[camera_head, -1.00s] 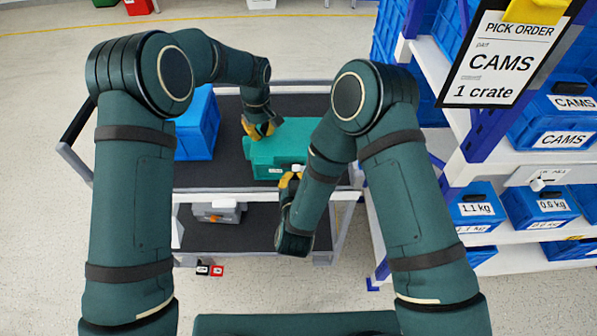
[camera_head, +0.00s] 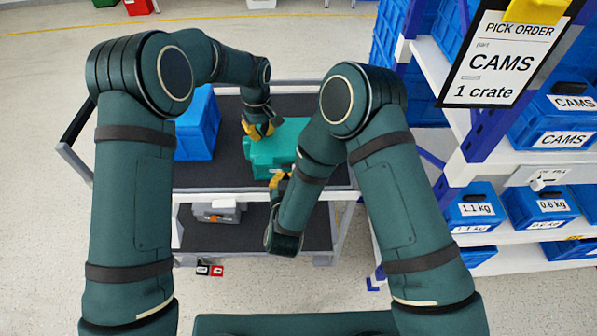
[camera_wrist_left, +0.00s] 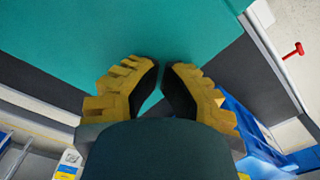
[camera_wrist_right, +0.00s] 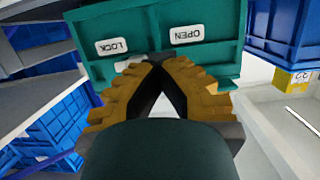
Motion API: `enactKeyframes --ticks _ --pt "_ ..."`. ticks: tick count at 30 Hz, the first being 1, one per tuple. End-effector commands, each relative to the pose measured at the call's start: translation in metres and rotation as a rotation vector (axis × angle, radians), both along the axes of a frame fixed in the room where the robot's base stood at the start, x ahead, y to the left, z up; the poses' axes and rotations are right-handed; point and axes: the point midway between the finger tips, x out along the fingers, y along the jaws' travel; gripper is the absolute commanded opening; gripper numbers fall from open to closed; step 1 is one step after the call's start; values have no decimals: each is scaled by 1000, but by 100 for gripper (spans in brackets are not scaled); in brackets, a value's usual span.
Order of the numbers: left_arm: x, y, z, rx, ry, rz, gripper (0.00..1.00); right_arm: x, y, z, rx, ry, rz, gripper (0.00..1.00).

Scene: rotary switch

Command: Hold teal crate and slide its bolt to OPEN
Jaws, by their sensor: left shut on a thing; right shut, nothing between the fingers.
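The teal crate (camera_head: 290,135) stands on the cart's dark top deck, and its lid fills much of the left wrist view (camera_wrist_left: 100,40). My left gripper (camera_head: 259,130) is shut on the crate's left side. In the right wrist view the crate's front face shows upside down, with a LOCK label (camera_wrist_right: 111,46) at left and an OPEN label (camera_wrist_right: 187,34) at right. My right gripper (camera_wrist_right: 160,66) is shut and empty at this face, its tips between the labels. A small white part (camera_wrist_right: 129,62), seemingly the bolt, shows beside the tips under LOCK; the fingers partly hide it.
A blue crate (camera_head: 197,125) stands left of the teal crate on the cart (camera_head: 228,175). A grey case (camera_head: 216,212) is on the lower deck. A shelf rack (camera_head: 480,165) with blue bins stands close on the right. Dark deck is bare behind the teal crate.

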Motion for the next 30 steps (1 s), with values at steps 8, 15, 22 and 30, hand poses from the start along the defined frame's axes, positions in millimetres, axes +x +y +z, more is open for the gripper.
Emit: enactKeyframes --ticks 8,15,22,30 --pt "-2 1 -4 2 8 0 0 0 7 0 0 0 1 0" --pt "-2 1 -4 2 8 0 0 0 12 -1 0 0 0 0" --pt "-2 1 -4 2 8 0 0 0 16 -1 0 0 0 0" --pt "-2 1 -4 2 8 0 0 0 17 -1 0 0 0 2"
